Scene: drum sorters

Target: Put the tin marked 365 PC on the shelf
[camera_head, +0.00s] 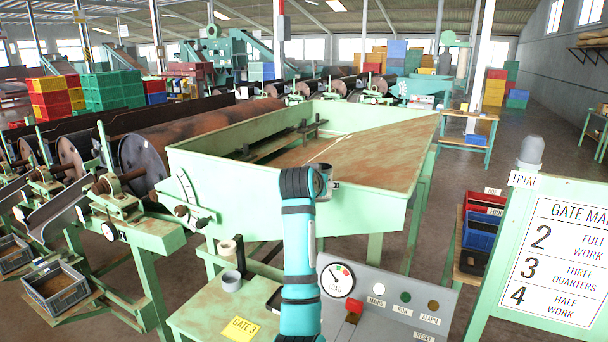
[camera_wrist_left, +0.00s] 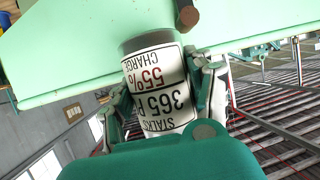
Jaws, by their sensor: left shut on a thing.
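The white tin with a dark grey end (camera_wrist_left: 160,85) fills the middle of the left wrist view. My left gripper (camera_wrist_left: 157,78) is shut on the tin, one finger on each side. In the head view an arm of mine rises through the middle, its wrist before the green trough; its gripper and the tin are not clear there. My right gripper is not in view. I cannot tell which surface is the shelf.
The pale green trough (camera_head: 340,202) stands ahead of the arm. Below are a bench with a yellow "GATE 3" card (camera_head: 240,329), a grey cup (camera_head: 231,282) and a control panel (camera_head: 395,310). A signboard (camera_head: 562,255) and a rack with red and blue bins (camera_head: 480,232) stand right.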

